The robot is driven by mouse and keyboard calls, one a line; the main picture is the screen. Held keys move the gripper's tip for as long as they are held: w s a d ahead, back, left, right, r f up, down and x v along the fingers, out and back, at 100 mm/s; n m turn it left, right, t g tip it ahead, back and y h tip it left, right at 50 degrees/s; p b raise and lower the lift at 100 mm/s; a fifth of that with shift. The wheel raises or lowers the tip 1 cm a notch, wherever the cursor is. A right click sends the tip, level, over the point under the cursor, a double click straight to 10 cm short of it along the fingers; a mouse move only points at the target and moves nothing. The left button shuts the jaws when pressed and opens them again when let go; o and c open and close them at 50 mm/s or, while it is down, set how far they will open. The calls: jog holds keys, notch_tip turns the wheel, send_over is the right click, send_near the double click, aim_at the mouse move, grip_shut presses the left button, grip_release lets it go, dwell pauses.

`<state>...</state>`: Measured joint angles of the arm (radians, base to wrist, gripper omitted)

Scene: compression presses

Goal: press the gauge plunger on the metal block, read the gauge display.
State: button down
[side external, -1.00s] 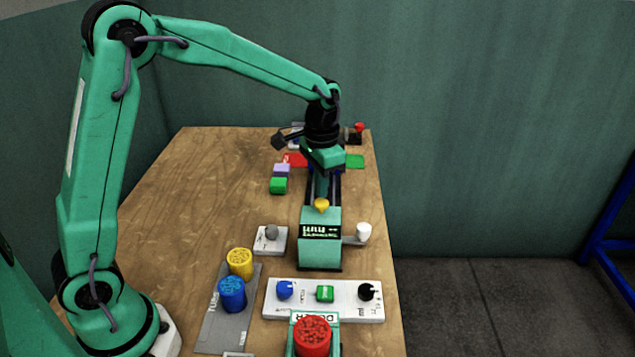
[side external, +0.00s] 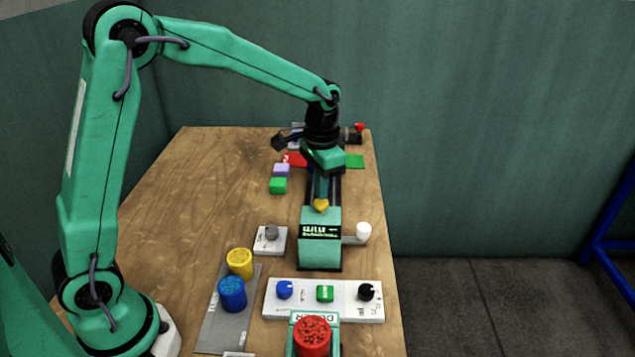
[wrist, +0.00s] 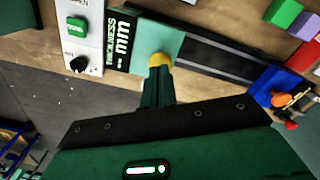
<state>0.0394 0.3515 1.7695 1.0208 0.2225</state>
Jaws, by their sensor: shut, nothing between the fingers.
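The gauge is a green box (side external: 320,256) near the table's right edge. Its dark display (side external: 320,231) faces the side camera, with pale characters too small to read surely. In the wrist view the display (wrist: 121,40) carries "THICKNESS" and "mm" lettering; I cannot make out a value. The yellow plunger (side external: 320,205) stands at the gauge's far top edge and also shows in the wrist view (wrist: 160,60). My gripper (side external: 321,196) is shut and empty, pointing down at the plunger. Its fingertips (wrist: 159,69) overlap the plunger's edge; whether they touch is unclear. I cannot single out a metal block.
Dark rails (wrist: 215,56) run behind the gauge to a blue part (wrist: 262,88). A white knob (side external: 363,231) sticks out right of the gauge. A white control panel (side external: 345,312), blue cylinder (side external: 232,294) and red cylinder (side external: 312,337) stand nearer. The table's left middle is clear.

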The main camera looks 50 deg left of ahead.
aim_at(321, 202)
jog(key=shift+f, duration=1.1)
dwell(1.6)
jog(key=shift+r, duration=3.55)
jog(key=shift+r, duration=0.1)
jog(key=shift+s+r, duration=0.1)
jog(key=shift+s, duration=0.1)
jog(key=s+a+r+n+t, duration=0.1)
jog(key=s+r+t, duration=0.1)
jog(key=s, duration=0.9)
jog(key=s+r+n+t, duration=0.2)
jog(key=s+r+t, duration=0.1)
jog(key=s, duration=0.8)
jog(key=shift+a+t, duration=0.3)
jog(key=shift+a, duration=0.1)
